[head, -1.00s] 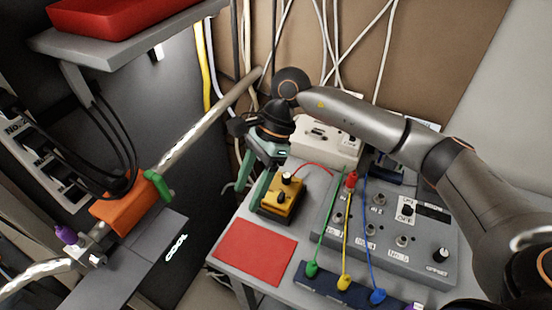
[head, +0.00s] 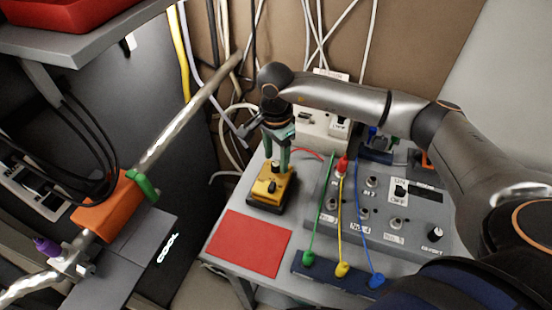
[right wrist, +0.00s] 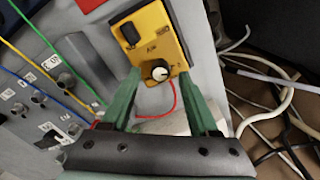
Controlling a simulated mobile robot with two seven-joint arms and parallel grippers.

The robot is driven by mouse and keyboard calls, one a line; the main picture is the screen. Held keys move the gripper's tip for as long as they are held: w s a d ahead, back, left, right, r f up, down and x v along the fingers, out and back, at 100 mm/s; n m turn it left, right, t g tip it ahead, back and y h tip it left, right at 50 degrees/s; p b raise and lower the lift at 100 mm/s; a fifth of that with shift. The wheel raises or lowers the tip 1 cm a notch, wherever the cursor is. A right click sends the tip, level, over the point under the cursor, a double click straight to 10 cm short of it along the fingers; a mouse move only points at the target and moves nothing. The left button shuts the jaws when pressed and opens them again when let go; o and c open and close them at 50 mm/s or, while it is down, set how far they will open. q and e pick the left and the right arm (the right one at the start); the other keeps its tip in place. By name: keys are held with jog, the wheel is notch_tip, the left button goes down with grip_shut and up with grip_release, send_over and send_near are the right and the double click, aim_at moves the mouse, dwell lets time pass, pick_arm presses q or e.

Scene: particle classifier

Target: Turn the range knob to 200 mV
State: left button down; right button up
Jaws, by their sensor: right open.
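A yellow box (head: 262,189) with two knobs stands on the grey table, left of the grey panel. One knob (right wrist: 159,72) has a pale face with a dark mark; the other is a black knob (right wrist: 129,33). The lettering by them is too small to read, so I cannot tell which is the range knob. My right gripper (head: 277,161) points down over the far end of the box. In the right wrist view its green fingers (right wrist: 159,75) are open, one on each side of the pale-faced knob, with gaps visible. My left gripper is not in view.
A red mat (head: 248,244) lies in front of the box. The grey panel (head: 432,212) has switches, sockets and green, yellow and blue cables. A red cable (right wrist: 172,101) runs from the box near my fingers. A white power unit (head: 315,124) stands behind.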

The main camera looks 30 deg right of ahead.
jog(key=shift+f, duration=0.85)
jog(key=shift+c, duration=0.3)
grip_shut()
